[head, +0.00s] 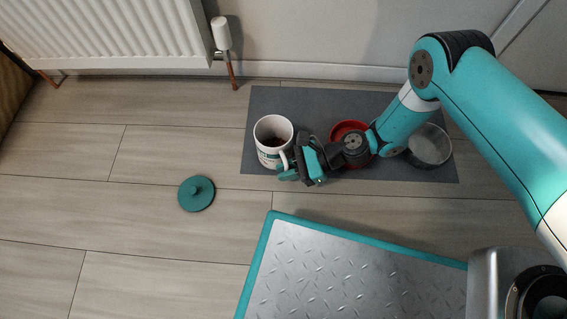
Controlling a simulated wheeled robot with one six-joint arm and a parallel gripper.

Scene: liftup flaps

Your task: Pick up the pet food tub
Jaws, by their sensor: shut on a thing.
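The pet food tub (267,152) is a white, mug-like tub with a side handle, green marking and brown contents. It stands upright and uncovered on the left end of the grey mat (330,102). My gripper (288,174) is at its lower right side, shut on it at the handle. The fingertips are small in view, and the exact contact is partly hidden. A round green lid (196,194) with a knob lies on the floor to the left of the mat.
A red bowl (346,127) and a metal bowl (430,146) sit on the mat, both partly hidden by my arm. A white radiator (105,35) with a valve (221,33) and copper pipe is along the back wall. The wooden floor at left is clear around the lid.

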